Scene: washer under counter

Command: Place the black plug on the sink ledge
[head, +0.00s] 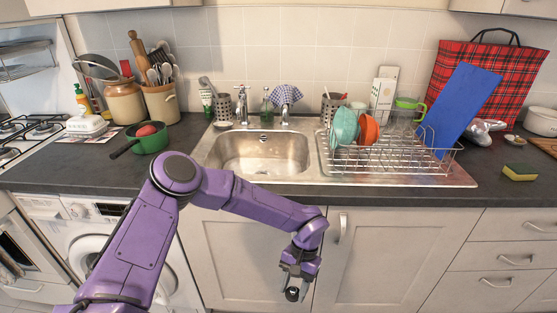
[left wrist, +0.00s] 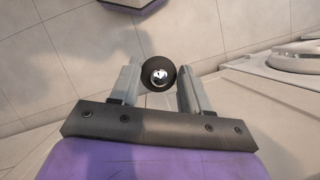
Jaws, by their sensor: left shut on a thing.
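My left gripper (head: 293,278) hangs low in front of the cabinet doors, below the counter's front edge. It is shut on the black plug (head: 292,294), a small round dark piece at its fingertips. In the left wrist view the plug (left wrist: 158,73) is a black disc with a shiny metal centre, held between the two grey fingers of the gripper (left wrist: 158,85). The metal sink (head: 262,153) is set in the counter above and behind the gripper, and its back ledge (head: 225,126) carries the taps. My right gripper is not in view.
A dish rack (head: 390,158) with bowls stands on the drainboard right of the sink. A green pan (head: 148,140) with a red item lies left of it. On the back ledge stand a grey utensil holder (head: 223,108), a soap bottle (head: 266,106) and a cloth (head: 286,95) over a tap.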

